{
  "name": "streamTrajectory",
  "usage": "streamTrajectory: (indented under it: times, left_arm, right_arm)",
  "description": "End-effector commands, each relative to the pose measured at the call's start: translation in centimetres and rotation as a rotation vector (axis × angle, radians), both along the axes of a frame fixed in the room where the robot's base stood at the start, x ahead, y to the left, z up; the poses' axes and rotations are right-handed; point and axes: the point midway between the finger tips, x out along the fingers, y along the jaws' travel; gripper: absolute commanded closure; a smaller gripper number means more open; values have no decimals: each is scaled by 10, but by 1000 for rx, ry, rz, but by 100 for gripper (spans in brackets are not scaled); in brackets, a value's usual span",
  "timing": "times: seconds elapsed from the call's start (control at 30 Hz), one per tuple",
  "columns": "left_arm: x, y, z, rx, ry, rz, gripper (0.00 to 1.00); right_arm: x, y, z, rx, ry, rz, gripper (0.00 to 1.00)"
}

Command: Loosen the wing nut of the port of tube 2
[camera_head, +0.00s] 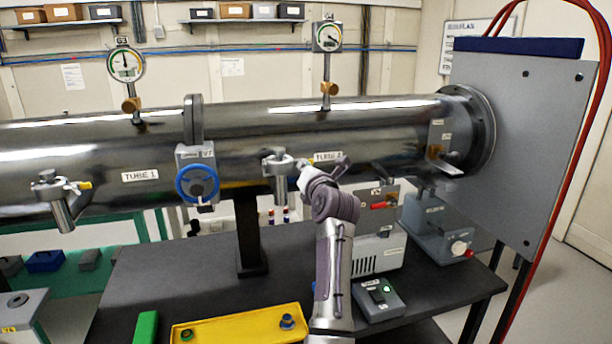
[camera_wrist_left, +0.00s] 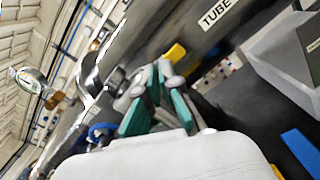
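Tube 2 (camera_head: 375,125) is the right part of the long steel pipe, with a white label (camera_head: 327,156). Its port (camera_head: 279,166) is a short capped steel stub hanging from the pipe's front. The port's yellow wing nut (camera_wrist_left: 175,53) shows just beyond my fingertips in the left wrist view; in the head view my gripper mostly covers it. My left gripper (camera_head: 308,172) is at the right side of the port. In the left wrist view its teal-padded fingers (camera_wrist_left: 155,72) come close together at the tips. Contact with the nut is unclear. My right gripper is not in view.
Tube 1's port (camera_head: 55,190) is at left. A blue-handwheel valve (camera_head: 197,183) sits between the tubes. Gauges (camera_head: 327,38) stand on top. Below are a yellow tray (camera_head: 240,326), a switch box (camera_head: 379,299) and a grey unit with a red handle (camera_head: 378,255) on the dark table (camera_head: 190,270).

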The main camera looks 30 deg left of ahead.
Motion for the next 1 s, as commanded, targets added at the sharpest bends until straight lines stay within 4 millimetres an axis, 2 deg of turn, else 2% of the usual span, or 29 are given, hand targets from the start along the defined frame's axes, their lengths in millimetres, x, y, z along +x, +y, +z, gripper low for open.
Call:
streamTrajectory:
  times: [0.1, 0.5, 1.0]
  left_arm:
    - [0, 0, -3, -68, -82, 0, 100]
    - [-1, 1, -1, -239, -280, 0, 100]
    - [-1, 2, 2, -295, -344, 0, 100]
  right_arm:
    - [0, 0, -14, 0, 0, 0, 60]
    - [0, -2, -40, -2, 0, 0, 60]
    - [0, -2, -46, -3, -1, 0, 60]
